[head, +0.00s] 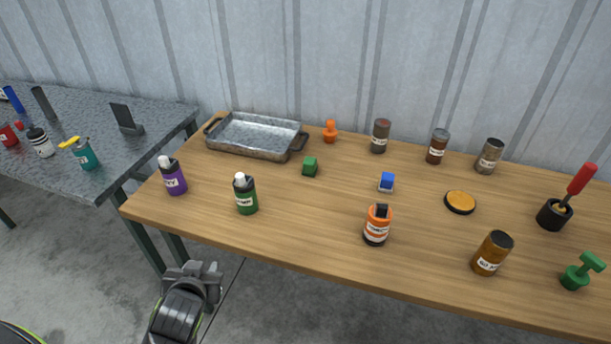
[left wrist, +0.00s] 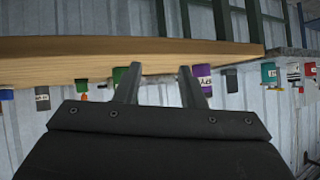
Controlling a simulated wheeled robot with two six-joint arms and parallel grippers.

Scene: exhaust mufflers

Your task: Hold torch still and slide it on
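I cannot pick out a torch with certainty. An orange bottle-like item with a black top (head: 376,226) stands upright near the wooden table's front edge, its label too small to read. A dark slim item (head: 43,103) and a blue stick (head: 13,99) are on the grey table at the left. My left gripper (head: 210,272) is below and in front of the wooden table's edge, touching nothing. In the left wrist view, which looks upside down, its two fingers (left wrist: 160,70) are apart with nothing between them. My right gripper is not in view.
The wooden table (head: 330,215) holds a metal tray (head: 255,152), a green bottle (head: 246,196), a purple bottle (head: 174,177), a green cube (head: 310,166), a blue-and-white block (head: 386,182) and several jars. The grey table (head: 80,130) is left, across a gap. A corrugated wall stands behind.

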